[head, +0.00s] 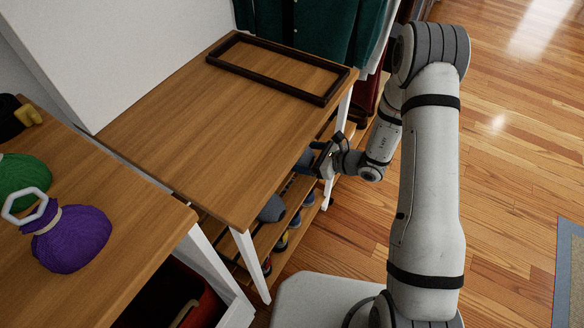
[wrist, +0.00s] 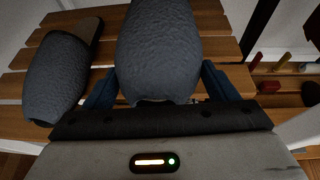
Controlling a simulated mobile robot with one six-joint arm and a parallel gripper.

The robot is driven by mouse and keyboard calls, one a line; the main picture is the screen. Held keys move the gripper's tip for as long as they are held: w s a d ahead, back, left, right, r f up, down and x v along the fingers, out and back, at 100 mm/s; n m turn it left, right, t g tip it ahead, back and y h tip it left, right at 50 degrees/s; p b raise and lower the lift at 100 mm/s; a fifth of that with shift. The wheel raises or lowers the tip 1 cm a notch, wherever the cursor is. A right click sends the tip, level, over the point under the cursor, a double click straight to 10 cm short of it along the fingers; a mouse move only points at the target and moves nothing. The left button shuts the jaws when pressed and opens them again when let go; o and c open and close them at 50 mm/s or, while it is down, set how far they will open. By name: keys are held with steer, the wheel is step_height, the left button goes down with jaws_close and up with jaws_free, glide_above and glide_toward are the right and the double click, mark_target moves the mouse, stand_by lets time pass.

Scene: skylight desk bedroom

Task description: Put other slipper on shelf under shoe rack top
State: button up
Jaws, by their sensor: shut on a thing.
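My gripper (wrist: 160,95) is shut on a grey-blue slipper (wrist: 160,45), with a blue finger on each side of it in the wrist view. The held slipper is over the slatted wooden shelf (wrist: 35,58); I cannot tell whether it touches the slats. Another grey slipper (wrist: 60,75) rests on that shelf to the left, apart from the held one. In the head view my gripper (head: 322,160) reaches in under the right edge of the wooden shoe rack top (head: 200,130). A grey slipper (head: 271,209) shows under the top's front edge there.
A dark empty frame (head: 330,98) lies on the rack top. White rack legs (head: 250,265) stand at the corners. Lower shelves hold several shoes (head: 281,242). Green clothes (head: 325,30) hang behind. A purple pouch (head: 72,238) sits on the table at left.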

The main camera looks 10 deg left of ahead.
steer(key=shift+f+b, duration=0.6)
steer(key=shift+f, duration=2)
steer(key=shift+f, duration=0.1)
steer(key=o, duration=1.1)
